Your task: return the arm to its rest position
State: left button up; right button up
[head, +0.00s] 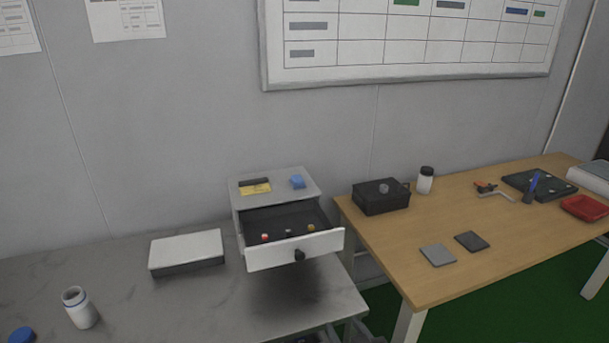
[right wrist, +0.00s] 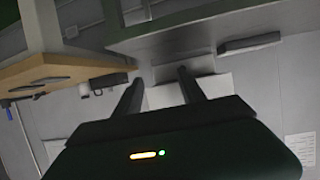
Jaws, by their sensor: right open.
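My right gripper (right wrist: 160,85) shows in the right wrist view with its two dark fingers spread apart and nothing between them. In the head view only dark parts of my right arm show at the bottom edge, below the front of the grey table, and its fingers cannot be made out there. My left gripper is not in view. A small white drawer unit (head: 316,190) stands on the grey table, its drawer (head: 280,258) pulled open with a few small items inside. In the right wrist view the scene appears upside down, with the drawer unit partly behind my fingers.
The grey marble-look table (head: 130,285) holds a white box (head: 187,247), a white jar (head: 79,308) and a blue lid (head: 22,335). The wooden table (head: 395,250) at right holds a black box (head: 381,198), a dark-lidded bottle (head: 425,181), two flat squares and a red tray (head: 584,208).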

jog(key=s+d+f+m+g+h, duration=0.1)
jog(key=s+d+f+g+h, duration=0.15)
jog(key=s+d+g, duration=0.45)
jog(key=s+d+f+m+g+h, duration=0.1)
jog(key=s+d+f+m+g, duration=0.2)
jog(key=s, duration=0.8)
notch_tip(320, 180, up, 14)
jog(key=n+p, duration=0.1)
jog(key=p, duration=1.3)
jog(key=shift+g+p, duration=0.3)
jog(key=shift+w+y, duration=0.1)
jog(key=shift+y, duration=0.15)
jog(key=shift+r, duration=0.1)
